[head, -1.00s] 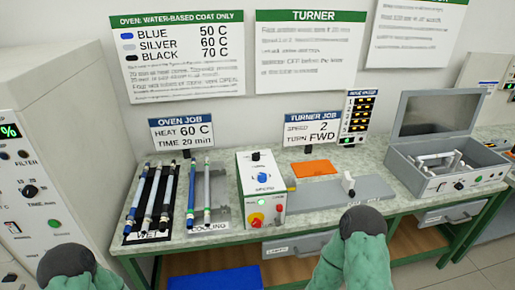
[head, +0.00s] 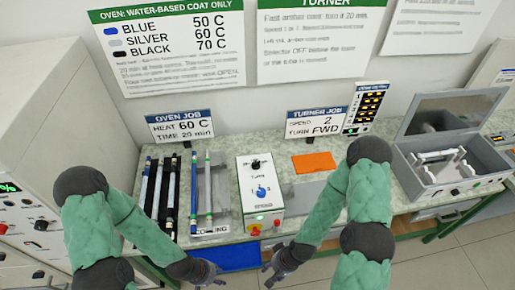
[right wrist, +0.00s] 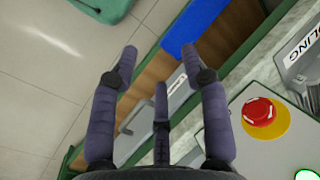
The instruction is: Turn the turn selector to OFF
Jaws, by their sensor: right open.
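The white turner control box (head: 247,212) stands on the bench in the head view. It has a black knob (head: 256,164) near its top and a blue knob (head: 261,191) below. A label that seems to read TURN lies between them; the pointer settings are too small to read. My right gripper (head: 278,272) is in front of the bench, below the box and apart from it. In the right wrist view its fingers (right wrist: 159,58) are spread and empty, and neither knob shows. My left gripper (head: 208,272) is low, in front of the racks; its jaws are unclear.
A red stop button (right wrist: 259,112) on yellow is on the box, right of my right gripper in the wrist view. Cooling (head: 221,231) and wet racks with rods stand left of the box. An orange plate (head: 314,162) and an open grey case (head: 480,175) lie right.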

